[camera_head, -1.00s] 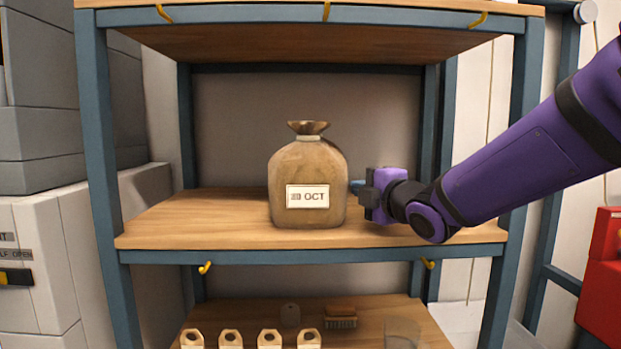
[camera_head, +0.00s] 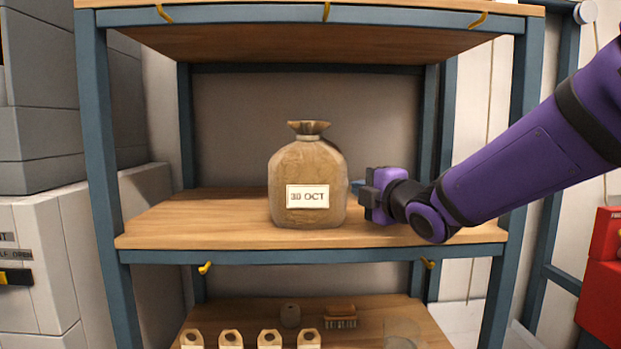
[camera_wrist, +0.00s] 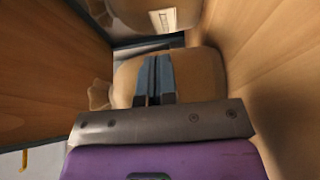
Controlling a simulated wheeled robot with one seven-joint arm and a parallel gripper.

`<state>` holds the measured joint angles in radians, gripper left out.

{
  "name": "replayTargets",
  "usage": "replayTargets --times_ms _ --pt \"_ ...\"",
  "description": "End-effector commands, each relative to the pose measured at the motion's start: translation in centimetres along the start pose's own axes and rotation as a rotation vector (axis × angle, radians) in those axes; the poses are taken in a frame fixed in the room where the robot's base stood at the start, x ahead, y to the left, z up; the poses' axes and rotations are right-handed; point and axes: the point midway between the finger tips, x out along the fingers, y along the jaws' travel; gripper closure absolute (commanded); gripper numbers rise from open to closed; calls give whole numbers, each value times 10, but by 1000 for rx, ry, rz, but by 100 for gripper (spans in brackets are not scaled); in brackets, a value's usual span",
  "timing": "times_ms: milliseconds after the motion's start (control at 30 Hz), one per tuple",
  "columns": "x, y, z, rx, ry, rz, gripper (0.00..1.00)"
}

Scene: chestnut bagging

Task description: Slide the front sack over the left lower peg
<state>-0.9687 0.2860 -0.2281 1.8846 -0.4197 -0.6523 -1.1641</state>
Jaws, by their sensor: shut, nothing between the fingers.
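The front sack (camera_head: 307,180) is a plump tan bag with a tied neck and a white date label. It stands upright on the middle shelf (camera_head: 165,228). The left lower peg (camera_head: 205,267) is a small yellow hook on that shelf's front edge, below and left of the sack. My gripper (camera_head: 356,186) is right of the sack, its blue fingers pressed together and empty. In the wrist view the shut fingers (camera_wrist: 154,78) overlap a tan sack body (camera_wrist: 205,70); contact cannot be told. A second labelled sack shape (camera_wrist: 140,18) shows beyond, perhaps a reflection.
A right lower peg (camera_head: 428,264) is on the same edge, and several yellow hooks line the top beam (camera_head: 240,17). Blue posts (camera_head: 105,170) frame the shelf. The shelf left of the sack is clear. Small wooden blocks and a brush (camera_head: 341,316) are below.

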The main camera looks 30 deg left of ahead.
Motion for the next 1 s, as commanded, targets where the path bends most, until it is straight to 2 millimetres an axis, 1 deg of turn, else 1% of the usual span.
replayTargets --times_ms 533,1000 --pt "0 0 -1 0 0 0 100" --pt "12 0 -25 0 2 1 100"
